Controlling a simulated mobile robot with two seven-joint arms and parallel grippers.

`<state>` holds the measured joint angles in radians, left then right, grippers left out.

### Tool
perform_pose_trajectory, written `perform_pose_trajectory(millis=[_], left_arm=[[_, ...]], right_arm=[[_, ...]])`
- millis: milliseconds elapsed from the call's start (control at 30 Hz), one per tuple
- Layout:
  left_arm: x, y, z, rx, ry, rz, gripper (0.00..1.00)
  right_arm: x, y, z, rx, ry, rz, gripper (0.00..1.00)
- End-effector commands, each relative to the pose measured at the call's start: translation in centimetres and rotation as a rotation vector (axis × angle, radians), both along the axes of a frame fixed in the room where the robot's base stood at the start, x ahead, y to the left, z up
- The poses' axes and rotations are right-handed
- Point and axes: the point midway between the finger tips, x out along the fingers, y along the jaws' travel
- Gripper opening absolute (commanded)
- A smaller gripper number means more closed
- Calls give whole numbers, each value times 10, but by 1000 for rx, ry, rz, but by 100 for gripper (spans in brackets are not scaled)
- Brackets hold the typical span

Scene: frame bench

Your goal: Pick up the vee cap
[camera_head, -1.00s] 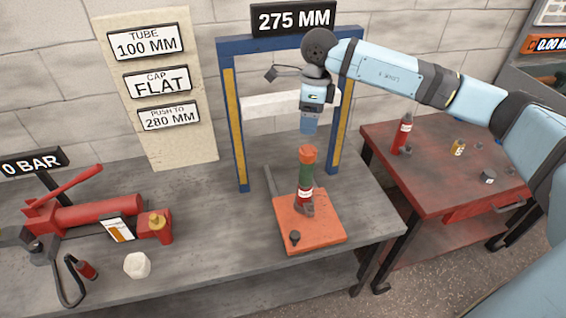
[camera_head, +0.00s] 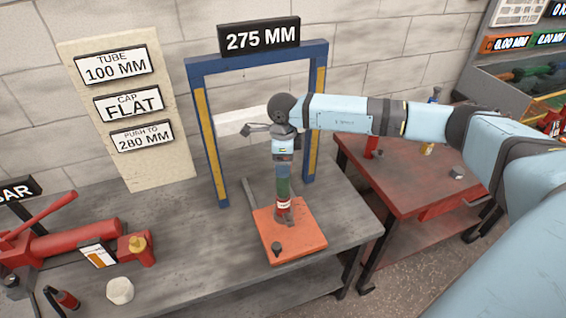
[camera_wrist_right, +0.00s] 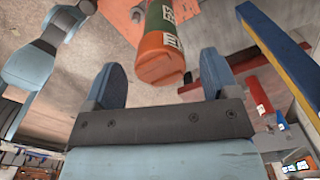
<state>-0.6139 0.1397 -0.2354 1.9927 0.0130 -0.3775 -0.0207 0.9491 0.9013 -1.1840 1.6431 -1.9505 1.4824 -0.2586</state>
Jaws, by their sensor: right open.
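The orange vee cap (camera_wrist_right: 163,62) sits on top of a green tube (camera_head: 283,188) that stands upright above a red base part (camera_head: 283,206). In the head view the cap is hidden behind my right gripper (camera_head: 282,169), which is directly over the tube. In the right wrist view the gripper (camera_wrist_right: 162,72) is open, with one blue finger to each side of the cap. I cannot tell how deep the cap is between the fingers. My left gripper is not seen.
The stack stands on an orange plate (camera_head: 291,245) on the grey bench, inside a blue frame (camera_head: 216,170). A small dark knob (camera_head: 277,249) is on the plate. A red pump (camera_head: 75,230) and a white block (camera_head: 120,290) are at left. A red table (camera_head: 410,185) is at right.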

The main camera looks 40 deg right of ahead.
Motion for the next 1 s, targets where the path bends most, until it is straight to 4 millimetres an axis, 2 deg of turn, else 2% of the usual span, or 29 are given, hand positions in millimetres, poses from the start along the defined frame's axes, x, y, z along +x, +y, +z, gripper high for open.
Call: perform_pose_trajectory(millis=[133, 367, 400, 633, 1000], left_arm=[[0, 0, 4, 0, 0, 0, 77], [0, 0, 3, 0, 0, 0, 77], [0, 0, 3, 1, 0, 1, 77], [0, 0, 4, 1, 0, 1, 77], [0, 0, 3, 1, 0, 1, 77]], right_arm=[[0, 0, -14, 1, 0, -1, 81], [0, 0, -17, 2, -1, -1, 81], [0, 0, -17, 2, -1, -1, 78], [0, 0, -17, 2, -1, -1, 26], [1, 0, -13, 1, -2, -1, 24]])
